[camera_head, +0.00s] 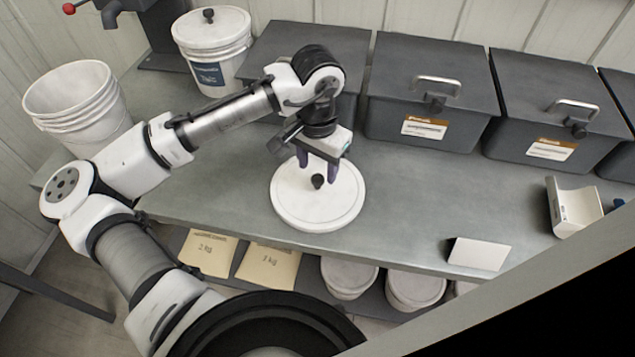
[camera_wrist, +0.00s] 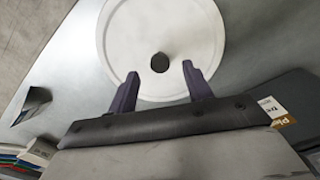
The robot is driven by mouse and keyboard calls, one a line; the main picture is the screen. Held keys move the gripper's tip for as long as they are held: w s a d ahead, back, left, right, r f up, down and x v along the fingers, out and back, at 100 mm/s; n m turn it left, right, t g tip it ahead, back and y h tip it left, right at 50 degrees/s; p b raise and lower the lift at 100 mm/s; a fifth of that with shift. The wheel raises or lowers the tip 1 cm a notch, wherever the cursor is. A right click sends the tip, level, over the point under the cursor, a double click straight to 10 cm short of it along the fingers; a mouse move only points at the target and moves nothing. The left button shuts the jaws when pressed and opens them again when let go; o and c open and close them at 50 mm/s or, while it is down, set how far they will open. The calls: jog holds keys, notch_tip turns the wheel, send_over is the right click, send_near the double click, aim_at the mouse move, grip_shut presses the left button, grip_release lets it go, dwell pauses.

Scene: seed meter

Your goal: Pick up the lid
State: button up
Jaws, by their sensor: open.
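The lid is a round white disc (camera_head: 290,205) with a small black knob (camera_head: 318,182) at its middle. It lies flat on the grey bench top. In the wrist view the lid (camera_wrist: 125,35) fills the upper middle, with its knob (camera_wrist: 159,62) just beyond the fingertips. My gripper (camera_head: 319,170) points down over the lid, its two dark purple fingers apart. In the wrist view my gripper (camera_wrist: 160,75) is open and empty, with the knob roughly midway between the finger lines. I cannot tell the exact height of the fingertips above the lid.
Dark grey bins with handles (camera_head: 432,95) line the back of the bench (camera_head: 420,205). A lidded white bucket (camera_head: 215,55) and an open white bucket (camera_head: 78,105) stand left. A white scoop-like holder (camera_head: 573,207) and a white card (camera_head: 479,254) are right.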

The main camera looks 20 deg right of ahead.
jog(key=shift+f, duration=1.45)
jog(key=shift+c, duration=0.4)
jog(key=c, duration=1)
jog(key=shift+r, duration=0.2)
